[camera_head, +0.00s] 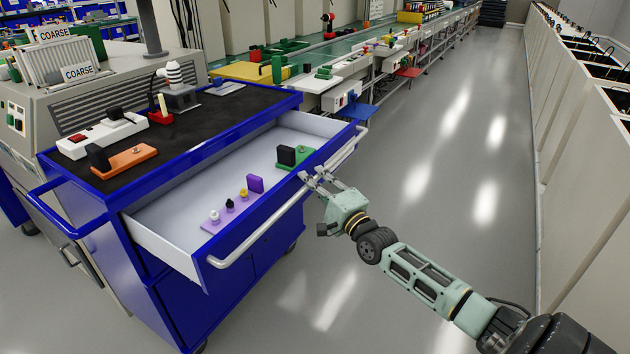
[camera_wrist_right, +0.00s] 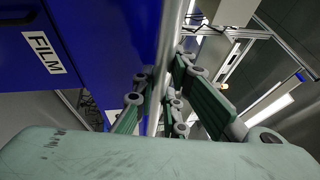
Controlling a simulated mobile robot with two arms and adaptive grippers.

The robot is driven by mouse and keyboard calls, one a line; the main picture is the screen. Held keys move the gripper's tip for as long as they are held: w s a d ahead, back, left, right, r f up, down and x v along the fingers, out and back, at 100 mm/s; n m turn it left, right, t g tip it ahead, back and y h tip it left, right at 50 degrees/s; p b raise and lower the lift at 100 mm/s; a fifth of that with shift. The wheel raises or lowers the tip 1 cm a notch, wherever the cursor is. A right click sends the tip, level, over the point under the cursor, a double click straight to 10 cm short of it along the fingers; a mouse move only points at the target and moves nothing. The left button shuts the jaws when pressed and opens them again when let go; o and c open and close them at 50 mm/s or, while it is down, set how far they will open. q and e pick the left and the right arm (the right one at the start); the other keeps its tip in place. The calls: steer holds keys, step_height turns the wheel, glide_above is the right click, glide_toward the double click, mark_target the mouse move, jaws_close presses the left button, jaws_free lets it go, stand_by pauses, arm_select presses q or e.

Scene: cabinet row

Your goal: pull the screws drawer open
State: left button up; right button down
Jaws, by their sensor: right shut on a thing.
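A blue cart has its top drawer (camera_head: 170,208) pulled out, with white inner walls and a long silver bar handle (camera_head: 250,238) along its blue front. No screws label on this drawer is readable. In the right wrist view the bar (camera_wrist_right: 172,60) passes between the green fingers (camera_wrist_right: 160,105) of my right gripper. A blue panel beside the bar carries a white label reading FILM (camera_wrist_right: 42,52). My left gripper is not in view.
The drawer holds a purple fixture (camera_head: 211,222) with small knobs and a green plate (camera_head: 300,163) with a black block. An orange plate (camera_head: 124,161) and a white box (camera_head: 75,148) sit on the black cart top. Open grey floor (camera_head: 400,200) lies to the right.

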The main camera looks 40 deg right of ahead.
steer(key=c, duration=1.8)
jaws_free()
steer(key=shift+f, duration=0.1)
steer(key=shift+o, duration=0.2)
steer(key=s+f, duration=0.2)
steer(key=s, duration=0.9)
steer(key=shift+s, duration=0.4)
steer(key=shift+a, duration=0.1)
